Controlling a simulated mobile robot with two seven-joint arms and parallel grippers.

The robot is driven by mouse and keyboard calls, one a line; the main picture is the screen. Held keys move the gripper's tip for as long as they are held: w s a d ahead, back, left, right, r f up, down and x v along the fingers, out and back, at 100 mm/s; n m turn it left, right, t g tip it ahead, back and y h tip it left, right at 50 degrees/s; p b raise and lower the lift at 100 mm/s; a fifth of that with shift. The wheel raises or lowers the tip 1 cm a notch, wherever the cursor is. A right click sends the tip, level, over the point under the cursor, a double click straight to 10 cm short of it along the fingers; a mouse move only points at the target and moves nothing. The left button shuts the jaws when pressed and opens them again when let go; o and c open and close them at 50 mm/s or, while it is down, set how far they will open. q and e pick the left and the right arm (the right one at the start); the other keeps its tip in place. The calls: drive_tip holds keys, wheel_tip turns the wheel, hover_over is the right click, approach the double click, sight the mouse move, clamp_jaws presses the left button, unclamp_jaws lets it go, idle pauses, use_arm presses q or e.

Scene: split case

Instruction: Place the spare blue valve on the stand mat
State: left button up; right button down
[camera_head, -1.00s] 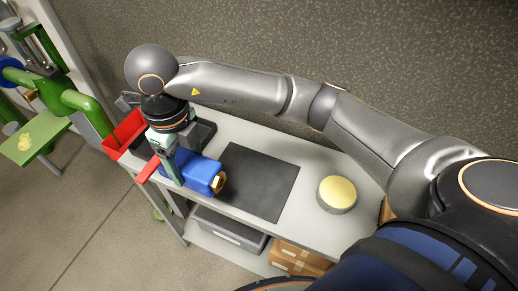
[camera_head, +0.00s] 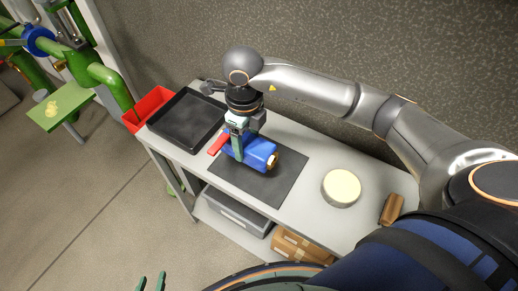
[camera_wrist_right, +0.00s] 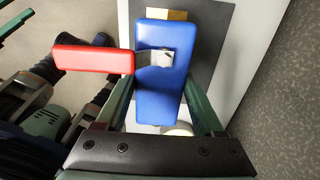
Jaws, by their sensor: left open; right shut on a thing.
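The blue valve (camera_head: 260,152) has a red handle (camera_head: 218,143) and a brass end. My right gripper (camera_head: 238,148) is shut on it from above. In the right wrist view the valve (camera_wrist_right: 160,85) lies between the two green fingers. It is over the dark stand mat (camera_head: 275,191), with bare mat showing in front of it and to its right. I cannot tell whether the valve touches the mat. My left gripper (camera_head: 150,283) shows only as two separated fingertips at the bottom edge, open, away from the table.
An empty black tray (camera_head: 187,121) and a red bin (camera_head: 150,108) are at the table's left end. A round cream-topped tin (camera_head: 341,187) and a small brown object (camera_head: 391,209) stand right of the mat. A grey bin and cardboard boxes (camera_head: 298,246) are on the lower shelf. Green pipework is at left.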

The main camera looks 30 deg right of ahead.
sight(257, 144)
drive_tip(key=d+f, duration=0.2)
drive_tip(key=f, duration=0.1)
drive_tip(key=shift+w+d, duration=0.2)
drive_tip(key=shift+d, duration=0.15)
drive_tip(key=shift+d+f+p, duration=0.15)
drive_tip(key=shift+f+p, duration=0.1)
drive_tip(key=shift+f, duration=0.75)
drive_tip(key=shift+d+f+p, duration=0.15)
drive_tip(key=shift+f+p, duration=0.05)
drive_tip(key=shift+f, duration=0.75)
drive_tip(key=shift+f, duration=0.1)
unclamp_jaws()
drive_tip(key=shift+f, duration=0.1)
wheel_tip(257, 144, up, 12)
drive_tip(key=shift+r+b, duration=0.2)
drive_tip(key=shift+b, duration=0.25)
